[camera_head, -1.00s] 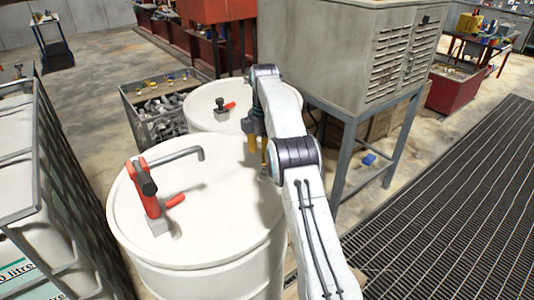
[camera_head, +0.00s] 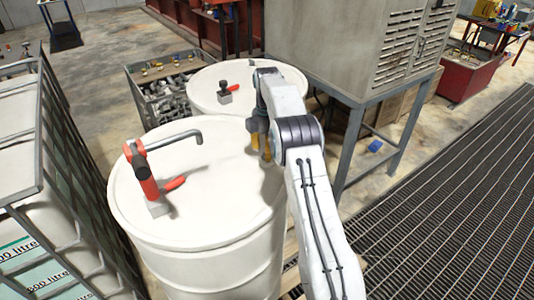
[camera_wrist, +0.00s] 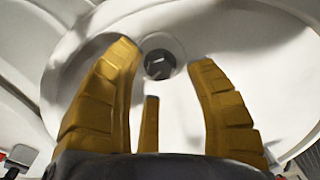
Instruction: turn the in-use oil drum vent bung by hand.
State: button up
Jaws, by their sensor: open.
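The near white drum (camera_head: 215,200) carries a red hand pump (camera_head: 147,175) with a bent grey spout on its lid. My gripper (camera_head: 263,146) is over the far right part of this lid, with yellow fingers pointing down. In the wrist view the fingers are spread open and empty. The vent bung (camera_wrist: 159,64) shows there as a dark hexagonal plug in a round recess in the white lid. It lies between the fingertips, and no finger visibly touches it. In the head view my arm and gripper hide the bung.
A second white drum (camera_head: 212,98) with a small dark and red fitting stands just behind. A grey louvred cabinet (camera_head: 325,48) on legs stands right of my arm. A caged white container (camera_head: 22,160) is close on the left.

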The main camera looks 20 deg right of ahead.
jog(key=shift+f, duration=0.9)
jog(key=shift+c, duration=0.3)
grip_shut()
